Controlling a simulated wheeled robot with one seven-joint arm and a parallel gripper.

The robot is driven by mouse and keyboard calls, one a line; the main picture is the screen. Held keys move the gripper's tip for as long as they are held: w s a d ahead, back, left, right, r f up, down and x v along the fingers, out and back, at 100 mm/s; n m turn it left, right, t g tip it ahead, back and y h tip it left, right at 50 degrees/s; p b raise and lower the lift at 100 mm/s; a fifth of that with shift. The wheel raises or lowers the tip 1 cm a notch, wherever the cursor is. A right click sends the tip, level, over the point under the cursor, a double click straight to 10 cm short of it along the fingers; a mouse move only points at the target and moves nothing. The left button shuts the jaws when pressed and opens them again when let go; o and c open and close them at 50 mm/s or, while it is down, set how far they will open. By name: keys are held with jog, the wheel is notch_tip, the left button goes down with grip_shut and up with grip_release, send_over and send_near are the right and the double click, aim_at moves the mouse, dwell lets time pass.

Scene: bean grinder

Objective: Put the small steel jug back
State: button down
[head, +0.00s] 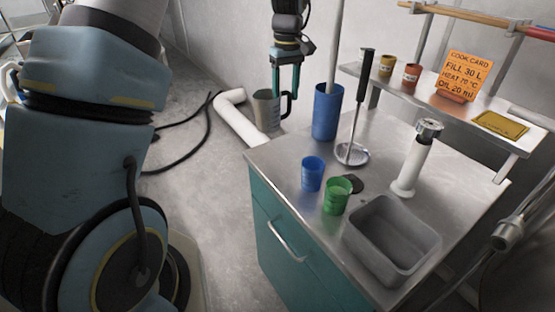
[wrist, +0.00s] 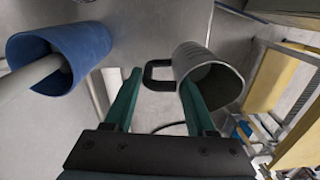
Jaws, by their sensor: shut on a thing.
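The small steel jug (head: 267,109) hangs from my gripper (head: 286,92) in the air, beyond the left back corner of the steel-topped cabinet. In the wrist view the jug (wrist: 213,62) is at upper right, its open mouth facing the camera. One finger of my gripper (wrist: 160,92) reaches into the mouth; the other is outside, past the black handle (wrist: 158,75). My gripper is shut on the jug at its handle side, with the fingers still well apart. The exact contact is hidden.
A tall blue container (head: 327,112) with a rod stands on the cabinet top (head: 285,150), close right of the jug. A ladle (head: 352,150), blue cup (head: 312,174), green cup (head: 337,195) and grey basin (head: 392,240) stand there too. A white pipe (head: 240,118) runs behind.

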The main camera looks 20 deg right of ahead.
notch_tip(320, 180, down, 9)
jog(key=s+d+p, duration=0.1)
jog(key=d+p, duration=0.1)
jog(key=shift+d+p, duration=0.15)
jog(key=shift+p, duration=0.2)
jog(key=shift+s, duration=0.1)
jog(key=shift+f, duration=0.1)
jog(key=shift+c, duration=1.1)
grip_release()
